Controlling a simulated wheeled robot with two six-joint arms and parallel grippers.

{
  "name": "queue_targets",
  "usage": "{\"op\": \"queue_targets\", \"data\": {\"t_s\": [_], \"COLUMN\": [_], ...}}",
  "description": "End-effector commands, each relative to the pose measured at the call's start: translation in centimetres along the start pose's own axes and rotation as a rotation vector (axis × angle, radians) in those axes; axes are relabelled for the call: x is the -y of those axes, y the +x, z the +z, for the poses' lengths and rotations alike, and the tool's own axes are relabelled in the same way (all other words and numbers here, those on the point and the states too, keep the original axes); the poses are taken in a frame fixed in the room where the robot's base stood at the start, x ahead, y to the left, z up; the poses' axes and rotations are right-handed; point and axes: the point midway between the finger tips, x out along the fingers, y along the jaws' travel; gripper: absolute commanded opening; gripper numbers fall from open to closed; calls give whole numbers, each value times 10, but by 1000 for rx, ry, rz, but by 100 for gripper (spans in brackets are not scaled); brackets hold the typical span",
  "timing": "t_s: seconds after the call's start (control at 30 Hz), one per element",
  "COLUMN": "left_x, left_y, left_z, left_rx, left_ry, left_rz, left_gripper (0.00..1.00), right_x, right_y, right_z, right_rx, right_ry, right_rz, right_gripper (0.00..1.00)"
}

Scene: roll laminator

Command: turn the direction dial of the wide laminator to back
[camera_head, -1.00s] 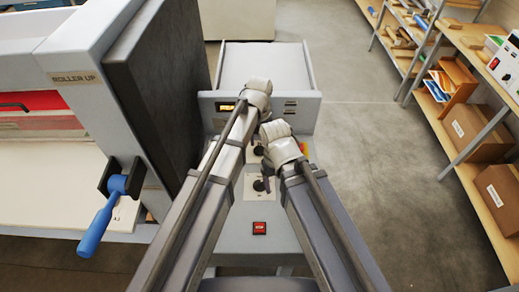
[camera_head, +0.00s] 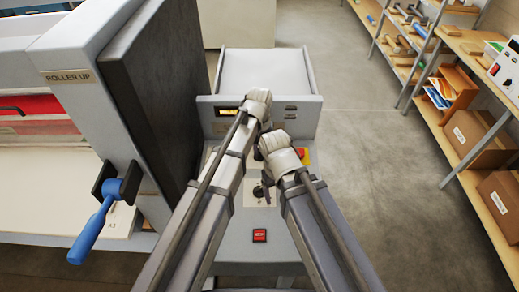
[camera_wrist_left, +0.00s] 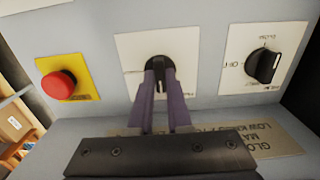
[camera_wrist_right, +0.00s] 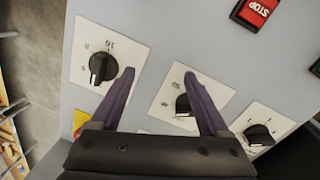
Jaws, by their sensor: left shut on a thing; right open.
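The wide laminator's control panel (camera_head: 230,225) is in front of me, with several black dials on white plates. In the left wrist view my left gripper (camera_wrist_left: 161,68) is shut on a black dial (camera_wrist_left: 158,62), between a red emergency button (camera_wrist_left: 59,84) and another black dial (camera_wrist_left: 263,66). The fingers hide part of its plate, and I cannot read its label or setting. My right gripper (camera_wrist_right: 160,73) is open over the panel, its fingers between and beside a numbered dial (camera_wrist_right: 103,68) and a middle dial (camera_wrist_right: 183,104). A third dial (camera_wrist_right: 258,135) is to the right.
A red STOP button (camera_head: 259,236) is low on the panel; it also shows in the right wrist view (camera_wrist_right: 255,11). A dark side housing (camera_head: 150,95) and a blue crank handle (camera_head: 92,232) stand left. Shelves with boxes (camera_head: 475,139) are right, beyond open floor (camera_head: 375,190).

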Motion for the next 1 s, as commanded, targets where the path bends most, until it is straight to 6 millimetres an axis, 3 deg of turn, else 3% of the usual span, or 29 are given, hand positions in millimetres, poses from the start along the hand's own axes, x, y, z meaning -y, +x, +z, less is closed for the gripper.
{"op": "queue_targets", "data": {"t_s": [0.57, 1.0], "left_x": [0, 0], "left_y": [0, 0], "left_z": [0, 0], "left_rx": [0, 0], "left_ry": [31, 353], "left_rz": [0, 0], "left_gripper": [0, 0], "right_x": [0, 0], "right_y": [0, 0], "right_z": [0, 0], "right_rx": [0, 0], "right_ry": [0, 0], "right_rz": [0, 0], "right_gripper": [79, 79]}}
